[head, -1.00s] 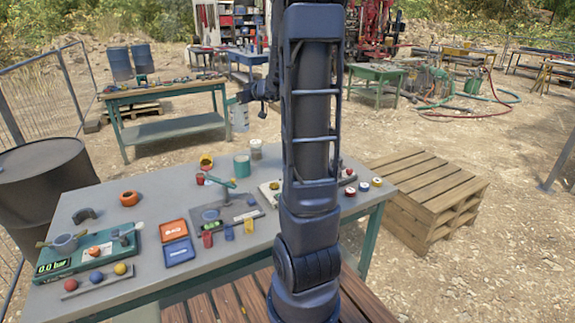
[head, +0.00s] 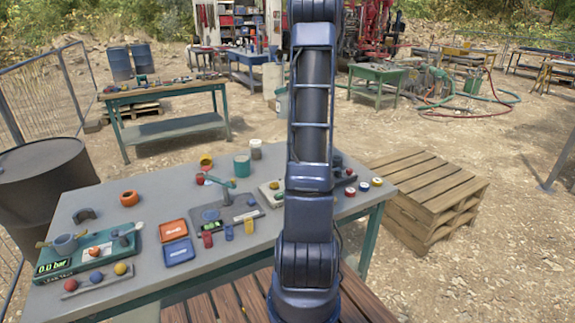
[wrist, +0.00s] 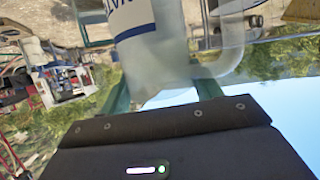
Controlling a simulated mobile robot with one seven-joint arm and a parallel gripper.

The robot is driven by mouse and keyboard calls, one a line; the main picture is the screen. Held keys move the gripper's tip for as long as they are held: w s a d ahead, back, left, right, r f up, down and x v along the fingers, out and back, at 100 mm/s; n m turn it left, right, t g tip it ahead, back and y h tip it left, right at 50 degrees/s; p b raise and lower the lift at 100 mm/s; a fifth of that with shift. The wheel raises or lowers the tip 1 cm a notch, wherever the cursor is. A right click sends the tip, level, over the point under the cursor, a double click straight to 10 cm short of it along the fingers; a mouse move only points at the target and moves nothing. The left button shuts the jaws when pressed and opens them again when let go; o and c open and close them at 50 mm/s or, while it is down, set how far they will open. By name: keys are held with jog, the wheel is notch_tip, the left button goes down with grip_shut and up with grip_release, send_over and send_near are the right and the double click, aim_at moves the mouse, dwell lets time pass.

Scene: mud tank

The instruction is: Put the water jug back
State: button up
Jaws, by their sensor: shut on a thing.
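The water jug (wrist: 165,50) fills the upper middle of the wrist view. It is pale and translucent, with a blue and white label and a handle on its right side. My gripper (wrist: 160,92) is shut on it, with a green finger on each side of the jug's near end. The jug's far end is cut off by the frame edge. In the head view my own arm hides the gripper. A pale bluish shape just left of the arm may be part of the jug, but I cannot tell for sure.
A grey worktable (head: 225,270) in front holds a teal mug (head: 242,166), a white cup (head: 256,149), coloured balls and a gauge box (head: 80,255). A wooden pallet stack (head: 425,195) stands right. A green-legged bench (head: 170,95) stands back left. Gravel between is open.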

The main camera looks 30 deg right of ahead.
jog(key=f, duration=0.1)
jog(key=d+f, duration=0.1)
jog(key=f, duration=0.2)
jog(key=shift+d+f, duration=0.3)
jog(key=shift+d, duration=0.1)
notch_tip(320, 180, down, 21)
jog(key=shift+r, duration=0.15)
dwell(0.3)
jog(key=o, duration=1.6)
jog(key=shift+c, duration=0.2)
